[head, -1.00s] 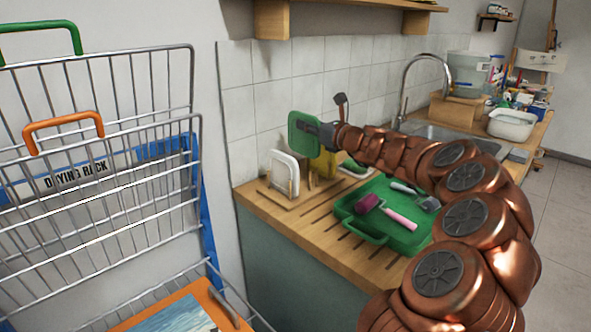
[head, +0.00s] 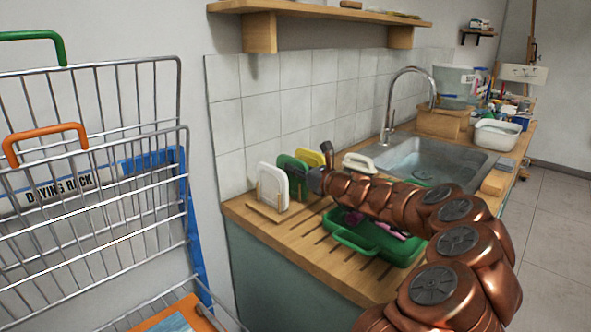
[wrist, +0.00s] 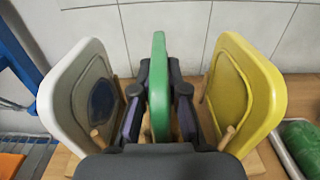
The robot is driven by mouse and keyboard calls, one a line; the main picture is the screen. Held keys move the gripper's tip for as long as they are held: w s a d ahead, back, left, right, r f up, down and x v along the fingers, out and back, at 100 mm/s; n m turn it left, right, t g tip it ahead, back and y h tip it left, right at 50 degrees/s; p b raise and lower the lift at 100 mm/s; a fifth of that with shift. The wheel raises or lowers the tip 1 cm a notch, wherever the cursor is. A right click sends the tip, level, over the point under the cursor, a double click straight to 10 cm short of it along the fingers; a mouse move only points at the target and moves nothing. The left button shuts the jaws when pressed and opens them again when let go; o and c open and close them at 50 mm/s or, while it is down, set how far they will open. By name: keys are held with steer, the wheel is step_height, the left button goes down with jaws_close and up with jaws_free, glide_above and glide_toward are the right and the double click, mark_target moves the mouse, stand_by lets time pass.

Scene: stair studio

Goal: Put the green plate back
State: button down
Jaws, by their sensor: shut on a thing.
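The green plate (head: 291,166) stands upright on edge, held by my gripper (head: 317,180) between the white plate and the yellow plate. In the wrist view the green plate (wrist: 158,75) is edge-on between the two fingers of my gripper (wrist: 158,104), which are shut on it. The white plate (wrist: 75,92) is to its left and the yellow plate (wrist: 245,92) to its right, both apart from it. The wooden plate rack (head: 264,211) has pegs beside the plates. The green plate's lower edge is hidden, so I cannot tell whether it touches the rack.
A green tray (head: 352,241) with items in it sits on the wooden counter (head: 310,262), partly under my arm. A sink (head: 425,155) with a tap is behind. A wire drying rack (head: 90,185) stands at the left. A shelf (head: 330,12) hangs above.

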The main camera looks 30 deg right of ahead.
steer(key=c, duration=1.2)
jaws_free()
steer(key=shift+s, duration=0.1)
steer(key=shift+s+d, duration=0.2)
steer(key=shift+s, duration=0.05)
steer(key=v, duration=1.1)
steer(key=shift+s, duration=0.2)
steer(key=shift+a, duration=0.1)
